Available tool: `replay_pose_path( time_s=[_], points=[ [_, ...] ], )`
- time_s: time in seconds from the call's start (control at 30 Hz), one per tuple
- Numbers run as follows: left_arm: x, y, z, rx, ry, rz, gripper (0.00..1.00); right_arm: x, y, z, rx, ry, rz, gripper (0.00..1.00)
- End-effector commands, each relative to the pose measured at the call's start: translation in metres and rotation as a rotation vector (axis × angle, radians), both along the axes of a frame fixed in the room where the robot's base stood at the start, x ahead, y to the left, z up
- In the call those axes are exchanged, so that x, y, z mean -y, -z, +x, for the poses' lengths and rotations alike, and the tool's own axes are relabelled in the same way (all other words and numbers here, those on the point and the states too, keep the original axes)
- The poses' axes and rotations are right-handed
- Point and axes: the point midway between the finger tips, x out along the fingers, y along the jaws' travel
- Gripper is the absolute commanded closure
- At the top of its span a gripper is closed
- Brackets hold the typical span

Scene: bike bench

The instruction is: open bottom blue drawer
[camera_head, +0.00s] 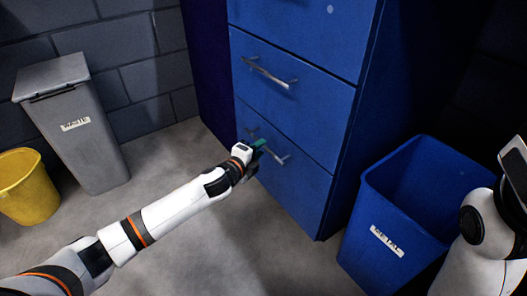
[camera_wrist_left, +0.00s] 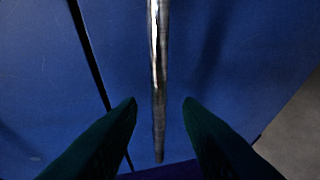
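The bottom blue drawer (camera_head: 292,187) is the lowest front of the blue cabinet and looks closed. Its silver bar handle (camera_head: 277,156) is partly hidden behind my left gripper (camera_head: 258,148). In the left wrist view, the handle (camera_wrist_left: 157,60) runs lengthwise down the middle, and its lower end lies between the two dark green fingertips of my left gripper (camera_wrist_left: 160,105). The fingers are open, with a gap on each side of the handle. My right arm shows at the right edge, but its gripper cannot be made out.
The middle drawer with its handle (camera_head: 270,73) is above, closed. A blue bin (camera_head: 387,240) stands right of the cabinet. A grey bin (camera_head: 95,140) and a yellow bucket (camera_head: 27,190) stand at the left. The floor in front of the cabinet (camera_head: 240,240) is clear.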

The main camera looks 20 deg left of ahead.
Motion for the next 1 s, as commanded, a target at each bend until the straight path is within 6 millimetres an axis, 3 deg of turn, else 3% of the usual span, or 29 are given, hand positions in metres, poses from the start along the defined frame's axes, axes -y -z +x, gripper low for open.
replay_pose_path(
  time_s=[0.2, 0.6, 0.8, 1.0],
  points=[
    [0.007, 0.006, 0.024, 0.002, 0.0, -0.001, 0.68, -0.001, -0.001, -0.013, 0.044, 0.002, -0.002, 0.64],
    [0.009, 0.005, 0.03, 0.001, 0.001, -0.001, 0.68, -0.001, -0.004, -0.016, 0.052, 0.003, -0.004, 0.64],
    [0.008, 0.005, 0.03, 0.001, 0.001, -0.001, 1.0, -0.001, -0.004, -0.016, 0.052, 0.002, -0.004, 0.64],
    [0.008, 0.006, 0.029, 0.0, 0.001, -0.001, 1.0, -0.001, -0.004, -0.016, 0.052, 0.002, -0.004, 0.64]
  ],
)
